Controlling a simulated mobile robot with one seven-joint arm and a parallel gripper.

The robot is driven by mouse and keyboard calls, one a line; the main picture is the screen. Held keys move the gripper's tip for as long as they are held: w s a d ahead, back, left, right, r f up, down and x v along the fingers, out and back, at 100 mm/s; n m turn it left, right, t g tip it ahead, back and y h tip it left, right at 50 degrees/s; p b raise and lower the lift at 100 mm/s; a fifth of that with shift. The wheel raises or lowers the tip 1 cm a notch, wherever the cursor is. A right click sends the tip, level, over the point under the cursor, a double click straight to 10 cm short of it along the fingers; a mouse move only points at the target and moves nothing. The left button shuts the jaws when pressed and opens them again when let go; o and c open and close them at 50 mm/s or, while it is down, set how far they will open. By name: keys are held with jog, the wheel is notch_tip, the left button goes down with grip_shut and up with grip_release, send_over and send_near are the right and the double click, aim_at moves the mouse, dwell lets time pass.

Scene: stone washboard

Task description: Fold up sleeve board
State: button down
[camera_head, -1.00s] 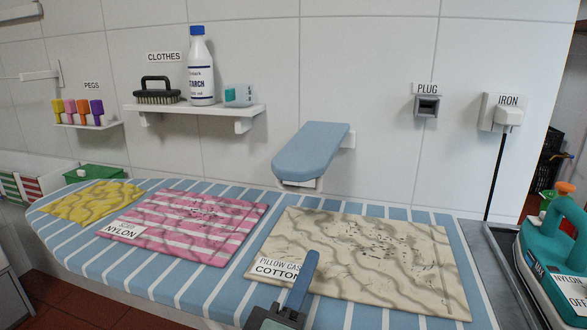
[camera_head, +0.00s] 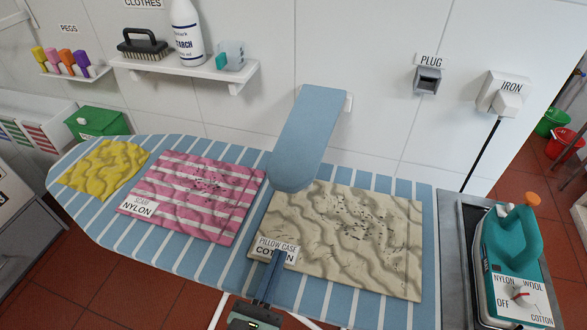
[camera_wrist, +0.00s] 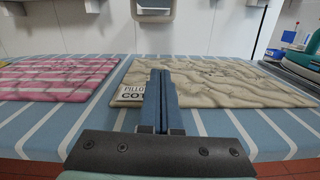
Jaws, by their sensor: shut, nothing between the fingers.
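The sleeve board (camera_head: 309,135) is a blue padded board standing out from the tiled wall above the ironing board. In the head view its rounded near end hangs over the top left of the beige pillow case. In the wrist view its underside (camera_wrist: 155,8) shows at the top middle. My gripper (camera_head: 277,257) is shut and empty, at the pillow case's front left corner by its label. It is apart from the sleeve board and nearer the camera. The blue fingers (camera_wrist: 160,75) are pressed together in the wrist view.
The striped ironing board (camera_head: 190,262) carries the pillow case (camera_head: 345,235), a pink scarf (camera_head: 195,192) and a yellow cloth (camera_head: 103,168). A teal iron (camera_head: 510,265) stands at the right. A shelf (camera_head: 185,72) with a brush and starch bottle is on the wall at upper left.

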jog(key=shift+n, duration=0.4)
jog(key=x, duration=0.9)
jog(key=shift+w+a, duration=0.1)
jog(key=r+p, duration=0.1)
jog(key=w+r+p, duration=0.1)
jog(key=shift+r, duration=0.3)
jog(key=shift+w+r+p, duration=0.1)
jog(key=shift+r+p, duration=0.55)
jog(key=shift+r, duration=0.05)
